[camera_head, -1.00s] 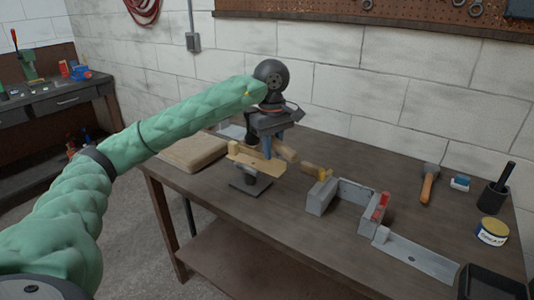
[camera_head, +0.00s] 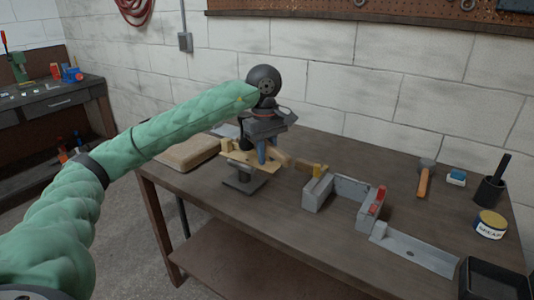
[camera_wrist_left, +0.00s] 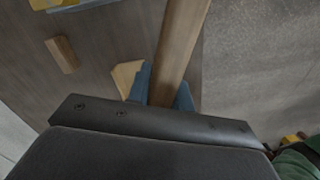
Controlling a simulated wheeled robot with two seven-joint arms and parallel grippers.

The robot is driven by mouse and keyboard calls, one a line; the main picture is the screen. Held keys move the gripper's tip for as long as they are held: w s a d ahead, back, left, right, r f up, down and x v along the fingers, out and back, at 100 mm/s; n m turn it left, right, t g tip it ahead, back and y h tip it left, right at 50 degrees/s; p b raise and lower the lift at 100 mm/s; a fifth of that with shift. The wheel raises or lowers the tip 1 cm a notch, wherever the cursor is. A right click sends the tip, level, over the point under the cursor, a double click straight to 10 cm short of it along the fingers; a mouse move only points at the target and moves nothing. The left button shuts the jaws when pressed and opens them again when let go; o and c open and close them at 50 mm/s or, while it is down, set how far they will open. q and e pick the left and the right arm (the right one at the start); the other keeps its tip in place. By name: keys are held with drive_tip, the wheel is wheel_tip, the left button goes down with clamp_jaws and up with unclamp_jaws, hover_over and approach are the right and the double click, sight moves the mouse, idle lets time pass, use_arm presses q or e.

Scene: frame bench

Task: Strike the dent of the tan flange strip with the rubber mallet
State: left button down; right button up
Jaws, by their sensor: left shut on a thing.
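The tan flange strip (camera_head: 266,166) lies on a small stand with a dark base plate (camera_head: 241,187) near the table's left end. My left gripper (camera_head: 262,153) is just over the strip, its blue fingers shut on a wooden handle, which I take for the rubber mallet (camera_head: 279,156). In the left wrist view the handle (camera_wrist_left: 182,40) runs between the fingers (camera_wrist_left: 165,95) and out of the top edge. The mallet's head is not clearly seen, and the gripper hides the strip's middle. I cannot make out the dent or whether the mallet touches the strip.
A grey bracket frame (camera_head: 350,190) with yellow and red parts stands right of the stand, a short wooden block (camera_head: 305,166) beside it. A tan pad (camera_head: 188,152) is at left.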

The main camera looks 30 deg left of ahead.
sight(267, 142)
use_arm(q)
drive_tip(key=shift+b, duration=0.3)
idle(0.7)
wheel_tip(267, 142, down, 5)
drive_tip(key=b, duration=0.5)
wheel_tip(267, 142, up, 8)
drive_tip(key=p, duration=0.4)
drive_tip(key=shift+r, duration=0.1)
